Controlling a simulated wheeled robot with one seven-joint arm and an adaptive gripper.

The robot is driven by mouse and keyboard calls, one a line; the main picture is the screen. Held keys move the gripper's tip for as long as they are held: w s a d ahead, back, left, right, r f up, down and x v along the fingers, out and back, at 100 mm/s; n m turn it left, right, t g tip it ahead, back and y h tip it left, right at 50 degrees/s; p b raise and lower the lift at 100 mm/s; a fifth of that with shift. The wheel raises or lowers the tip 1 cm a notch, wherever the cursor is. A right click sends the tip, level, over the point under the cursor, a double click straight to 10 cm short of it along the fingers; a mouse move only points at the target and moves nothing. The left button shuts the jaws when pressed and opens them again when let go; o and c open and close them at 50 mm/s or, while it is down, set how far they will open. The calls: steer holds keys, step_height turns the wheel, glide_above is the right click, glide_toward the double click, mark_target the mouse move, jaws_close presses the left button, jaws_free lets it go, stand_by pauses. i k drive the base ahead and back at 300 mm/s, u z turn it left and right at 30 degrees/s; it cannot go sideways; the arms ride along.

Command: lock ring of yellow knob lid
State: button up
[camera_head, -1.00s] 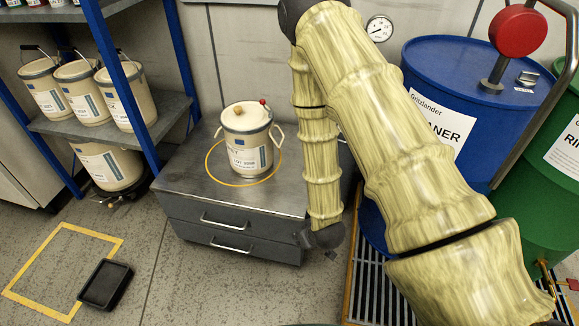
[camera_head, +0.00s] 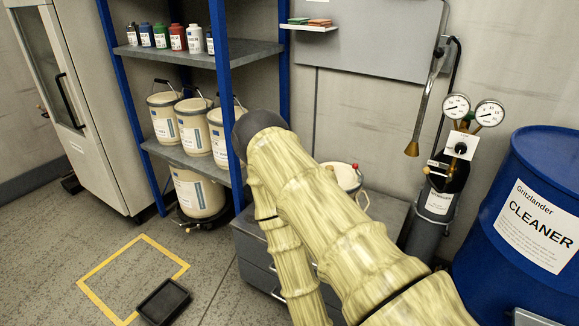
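A cream bucket (camera_head: 352,185) with a lid stands on the grey drawer cabinet (camera_head: 385,215), mostly hidden behind my arm. A red ball (camera_head: 355,166) shows at the lid's rim. A small yellowish knob (camera_head: 330,168) shows beside my arm at the lid's left part. The lock ring cannot be made out. My arm crosses the middle of the picture, and its forearm runs down out of the bottom edge. My gripper is not in view.
A blue shelf rack (camera_head: 226,110) with several cream buckets stands left of the cabinet. A black tray (camera_head: 163,302) lies on the floor by a yellow outlined square (camera_head: 100,293).

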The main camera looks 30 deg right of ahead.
mark_target(355, 165)
steer(key=u, duration=1)
steer(key=i, duration=2.1)
steer(key=z, duration=3.65)
